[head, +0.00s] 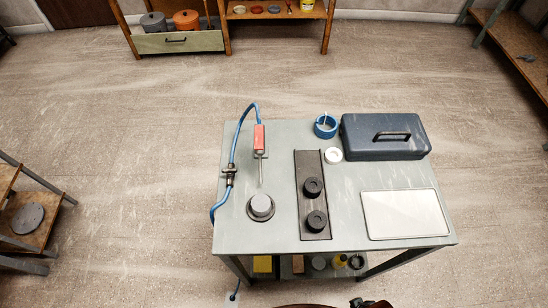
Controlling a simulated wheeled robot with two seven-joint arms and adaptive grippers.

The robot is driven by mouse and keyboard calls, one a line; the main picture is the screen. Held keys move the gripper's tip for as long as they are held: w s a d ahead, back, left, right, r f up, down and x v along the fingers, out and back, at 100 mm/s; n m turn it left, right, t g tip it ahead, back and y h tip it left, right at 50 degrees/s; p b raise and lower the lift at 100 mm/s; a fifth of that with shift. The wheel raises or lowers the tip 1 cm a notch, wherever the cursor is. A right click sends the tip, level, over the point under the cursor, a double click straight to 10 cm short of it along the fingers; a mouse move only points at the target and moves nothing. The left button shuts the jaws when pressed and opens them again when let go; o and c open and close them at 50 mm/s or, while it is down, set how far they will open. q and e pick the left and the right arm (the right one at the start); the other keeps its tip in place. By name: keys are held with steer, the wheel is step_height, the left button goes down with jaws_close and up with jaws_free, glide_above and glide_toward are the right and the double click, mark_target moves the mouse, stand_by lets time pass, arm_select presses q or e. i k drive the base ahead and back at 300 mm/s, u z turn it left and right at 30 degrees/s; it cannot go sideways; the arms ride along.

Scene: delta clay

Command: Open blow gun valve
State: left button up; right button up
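The blow gun (259,138) lies near the left side of the grey-green table, with a red body and a thin metal nozzle pointing toward the near edge. A blue hose (235,150) loops from its far end and runs down along the table's left edge. A small dark valve fitting (229,174) sits in line on the hose at that edge. The valve's handle position is too small to tell. Neither of my grippers can be made out in the head view.
The table (285,215) also carries a round grey knob-like piece (261,206), a dark plate (309,170) with two black knobs, a blue tape roll (325,126), a white ring (333,155), a dark blue toolbox (384,144) and a white panel (405,214).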

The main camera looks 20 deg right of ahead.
mark_target(229, 171)
steer(key=u, duration=1.85)
steer(key=k, duration=1.1)
steer(key=z, duration=1.2)
steer(key=i, duration=0.5)
